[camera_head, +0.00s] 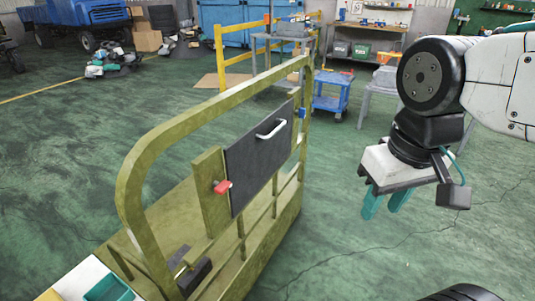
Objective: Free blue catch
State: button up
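The blue catch (302,113) is a small blue piece at the right edge of a dark panel (255,162), by the upright of an olive-yellow chassis frame (150,150). Its exact setting is too small to tell. A red catch (222,187) sits at the panel's left edge, on an olive upright plate. A white handle (271,129) crosses the panel's upper part. My gripper (381,210) hangs to the right of the frame, its teal fingers pointing down. They are apart with nothing between them. It is clear of the frame and lower in the picture than the blue catch.
A blue cart (331,95) and a grey chair (380,92) stand behind. A yellow railing (245,55), a workbench with bins and a blue truck are farther back. A teal tray (108,289) is at the bottom left. The green floor between frame and gripper is clear.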

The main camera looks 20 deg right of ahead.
aim_at(302, 113)
jog(key=z, duration=0.4)
jog(key=i, duration=1.15)
jog(key=u, duration=0.65)
